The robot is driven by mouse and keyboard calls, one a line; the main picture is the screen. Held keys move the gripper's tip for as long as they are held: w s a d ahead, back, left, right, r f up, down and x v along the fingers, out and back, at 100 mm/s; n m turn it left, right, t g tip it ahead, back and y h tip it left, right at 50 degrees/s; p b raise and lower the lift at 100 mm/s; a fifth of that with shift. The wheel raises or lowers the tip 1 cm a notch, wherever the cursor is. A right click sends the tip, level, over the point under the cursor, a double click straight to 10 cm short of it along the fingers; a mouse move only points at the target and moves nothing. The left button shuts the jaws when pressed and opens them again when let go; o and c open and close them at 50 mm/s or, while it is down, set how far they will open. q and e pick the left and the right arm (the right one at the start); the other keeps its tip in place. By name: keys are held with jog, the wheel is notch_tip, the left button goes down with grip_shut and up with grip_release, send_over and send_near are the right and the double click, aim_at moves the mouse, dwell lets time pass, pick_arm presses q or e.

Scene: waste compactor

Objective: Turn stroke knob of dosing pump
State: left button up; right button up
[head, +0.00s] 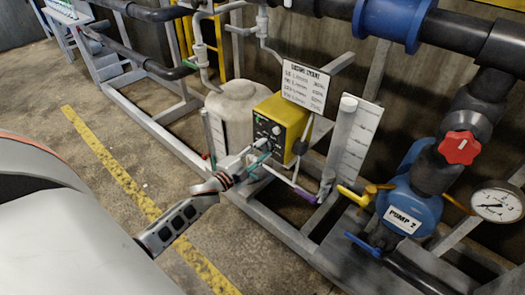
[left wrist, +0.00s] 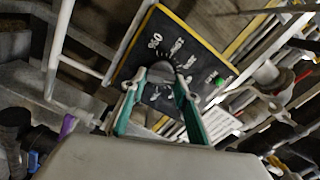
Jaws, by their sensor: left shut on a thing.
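The dosing pump (head: 292,113) is a yellow box with a black control panel, standing beside a pale tank in the head view. In the left wrist view its dark panel (left wrist: 202,60) shows white dial marks and a small green spot. My left gripper (head: 259,156) reaches the panel's front from the left. In the left wrist view the teal fingers of my left gripper (left wrist: 157,84) stand on either side of the knob, shut on it. The knob's pointer is unclear. My right gripper is not in view.
A dosing chart sign (head: 305,85) stands behind the pump, and the pale tank (head: 233,112) is to its left. Clear and purple tubing runs below. Metal frame rails cross in front. A red valve (head: 459,147) and blue pump (head: 410,205) are at right. The floor at left is open.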

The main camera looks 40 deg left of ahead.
pick_arm(q)
jog(key=shift+f+m, duration=0.1)
jog(key=shift+m, duration=0.5)
jog(key=o, duration=1.1)
jog(key=s, duration=1.2)
jog(key=shift+a, duration=0.45)
